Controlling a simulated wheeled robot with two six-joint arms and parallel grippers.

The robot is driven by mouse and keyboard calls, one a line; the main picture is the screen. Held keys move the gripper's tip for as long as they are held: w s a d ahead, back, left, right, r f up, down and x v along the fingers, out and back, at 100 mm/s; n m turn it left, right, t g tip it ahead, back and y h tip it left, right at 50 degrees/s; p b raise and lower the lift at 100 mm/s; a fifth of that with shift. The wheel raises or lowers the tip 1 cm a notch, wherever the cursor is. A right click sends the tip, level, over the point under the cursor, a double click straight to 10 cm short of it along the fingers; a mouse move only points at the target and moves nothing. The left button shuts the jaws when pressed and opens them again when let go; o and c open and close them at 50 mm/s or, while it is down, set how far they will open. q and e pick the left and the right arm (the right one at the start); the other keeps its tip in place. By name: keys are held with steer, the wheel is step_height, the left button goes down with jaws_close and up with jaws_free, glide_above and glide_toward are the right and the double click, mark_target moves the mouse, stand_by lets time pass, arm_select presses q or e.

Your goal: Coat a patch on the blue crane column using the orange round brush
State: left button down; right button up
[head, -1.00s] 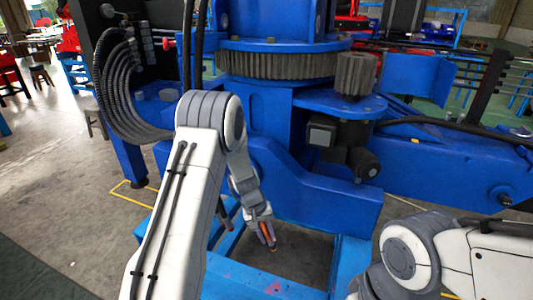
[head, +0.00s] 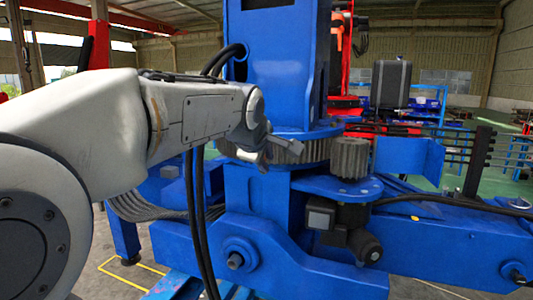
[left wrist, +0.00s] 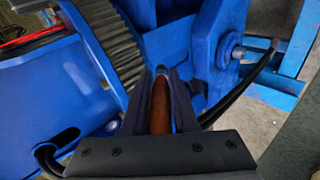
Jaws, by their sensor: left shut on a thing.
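The blue crane column (head: 275,65) rises upright above the toothed ring in the head view. My left gripper (head: 272,150) is in front of the ring, near the foot of the column. In the left wrist view, my left gripper (left wrist: 160,100) is shut on the orange brush (left wrist: 160,115), whose orange-brown handle lies between the fingers with a dark rounded tip beyond them. The tip points towards blue crane parts; I cannot tell whether it touches them. In the head view I cannot make out the brush. My right gripper is out of view.
The toothed ring (head: 312,150) and a small pinion (head: 350,158) stand close to the left gripper. Black cables (head: 192,225) hang below the forearm. A motor (head: 350,235) and a long blue beam (head: 450,240) reach to the right.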

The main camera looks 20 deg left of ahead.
arm_select(q)
steer(key=shift+s+r, duration=0.25)
steer(key=shift+r, duration=0.45)
steer(key=shift+a+r, duration=0.15)
steer(key=shift+r, duration=0.05)
steer(key=shift+w+p, duration=0.25)
steer(key=shift+p, duration=0.05)
steer(key=w+p, duration=0.1)
steer(key=w+a+p, duration=0.1)
steer(key=w, duration=0.1)
steer(key=shift+w+a, duration=0.1)
steer(key=shift+w, duration=0.05)
steer(key=shift+w+a+f+p, duration=0.15)
steer(key=shift+w+p, duration=0.1)
steer(key=shift+w, duration=0.2)
steer(key=shift+w+a+r+p, duration=0.1)
steer(key=shift+w+a+p, duration=0.1)
steer(key=shift+w, duration=0.2)
steer(key=shift+w+a+p, duration=0.15)
steer(key=shift+w+p, duration=0.1)
steer(key=shift+w, duration=0.3)
steer(key=shift+w+a+p, duration=0.15)
steer(key=shift+w+p, duration=0.1)
steer(key=shift+w, duration=0.25)
steer(key=shift+d, duration=0.1)
